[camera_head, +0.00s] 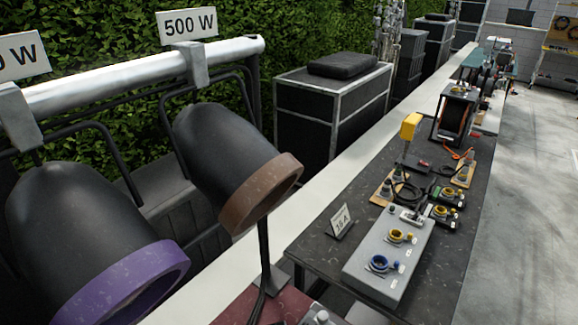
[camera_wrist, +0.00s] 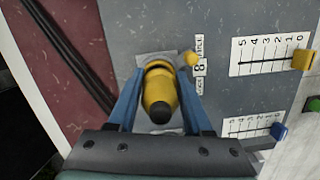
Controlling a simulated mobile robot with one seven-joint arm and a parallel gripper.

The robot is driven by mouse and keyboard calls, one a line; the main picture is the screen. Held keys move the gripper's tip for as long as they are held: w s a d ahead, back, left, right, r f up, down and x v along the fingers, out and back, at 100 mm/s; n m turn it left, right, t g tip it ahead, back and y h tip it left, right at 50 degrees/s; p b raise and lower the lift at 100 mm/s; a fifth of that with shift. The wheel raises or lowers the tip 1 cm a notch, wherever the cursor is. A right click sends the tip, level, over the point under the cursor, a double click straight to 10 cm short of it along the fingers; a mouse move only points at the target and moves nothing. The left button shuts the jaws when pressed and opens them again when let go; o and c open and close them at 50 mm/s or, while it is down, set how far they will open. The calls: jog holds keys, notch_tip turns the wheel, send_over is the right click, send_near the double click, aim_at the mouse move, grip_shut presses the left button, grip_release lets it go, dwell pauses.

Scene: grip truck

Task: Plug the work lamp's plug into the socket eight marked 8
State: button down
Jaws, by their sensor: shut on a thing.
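In the wrist view, my gripper (camera_wrist: 158,88) has its blue fingers closed on both sides of a yellow and black plug (camera_wrist: 160,92). The plug's far end is at a pale square plate (camera_wrist: 150,58) on a grey panel, which looks like the socket. A white label with 8 (camera_wrist: 199,68) is just right of the plug. The plug hides the socket opening, so I cannot tell how deep it sits. My gripper does not show in the head view.
Fader scales (camera_wrist: 270,54) with a yellow and a blue knob lie right of the plug. In the head view, two black lamps (camera_head: 225,150) hang from a pipe at left. A dark table (camera_head: 330,258) carries a grey socket box (camera_head: 372,292) and several devices.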

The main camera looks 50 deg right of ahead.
jog(key=shift+r+p, duration=1.4)
jog(key=shift+r, duration=0.2)
jog(key=shift+f, duration=0.15)
jog(key=shift+f, duration=0.15)
jog(key=shift+f, duration=0.25)
jog(key=shift+f+b, duration=0.25)
jog(key=shift+b, duration=0.15)
jog(key=shift+f+b, duration=0.75)
jog(key=shift+f, duration=0.5)
dwell(1.0)
jog(key=shift+r, duration=0.15)
jog(key=shift+r+p, duration=1.9)
jog(key=shift+p, duration=0.2)
